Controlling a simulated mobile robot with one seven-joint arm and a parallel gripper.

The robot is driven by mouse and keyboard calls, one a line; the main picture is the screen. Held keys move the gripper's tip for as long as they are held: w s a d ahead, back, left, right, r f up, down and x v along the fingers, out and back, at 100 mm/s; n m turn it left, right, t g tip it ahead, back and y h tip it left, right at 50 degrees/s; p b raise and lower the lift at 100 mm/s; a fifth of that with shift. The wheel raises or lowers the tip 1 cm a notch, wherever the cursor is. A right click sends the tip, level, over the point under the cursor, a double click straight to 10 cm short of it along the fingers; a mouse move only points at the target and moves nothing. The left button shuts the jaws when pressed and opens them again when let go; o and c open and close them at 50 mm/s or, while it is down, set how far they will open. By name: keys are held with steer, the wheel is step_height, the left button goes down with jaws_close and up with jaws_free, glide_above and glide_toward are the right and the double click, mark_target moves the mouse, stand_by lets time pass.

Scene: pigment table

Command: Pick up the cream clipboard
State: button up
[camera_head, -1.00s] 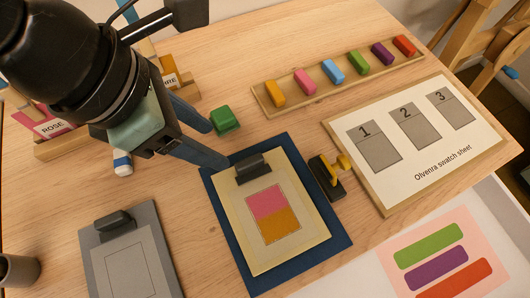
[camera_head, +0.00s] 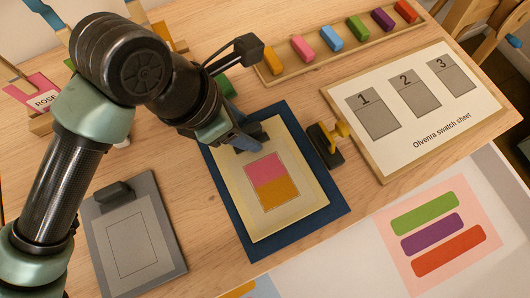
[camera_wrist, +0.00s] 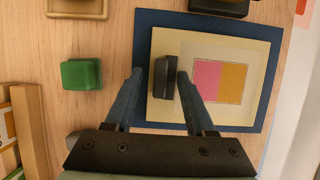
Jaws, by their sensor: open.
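The cream clipboard (camera_head: 292,222) lies on a dark blue mat (camera_head: 337,207), with a pink and orange swatch on its sheet and a dark clip at its top end. It also shows in the wrist view (camera_wrist: 258,51). My gripper (camera_head: 240,142) is over the clip end. In the wrist view its two blue fingers (camera_wrist: 160,73) are apart, one on each side of the dark clip (camera_wrist: 163,80), with nothing held. The head view does not show whether the fingers touch the clip, and my gripper partly covers it there.
A grey clipboard (camera_head: 162,257) lies at the lower left. A black and yellow tool (camera_head: 325,150) stands right beside the mat. A green block (camera_wrist: 81,74) is left of my fingers. Behind are a tray of coloured blocks (camera_head: 345,46) and the swatch sheet board (camera_head: 365,160).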

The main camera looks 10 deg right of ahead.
jaws_close()
steer(key=shift+r, duration=0.1)
stand_by(0.4)
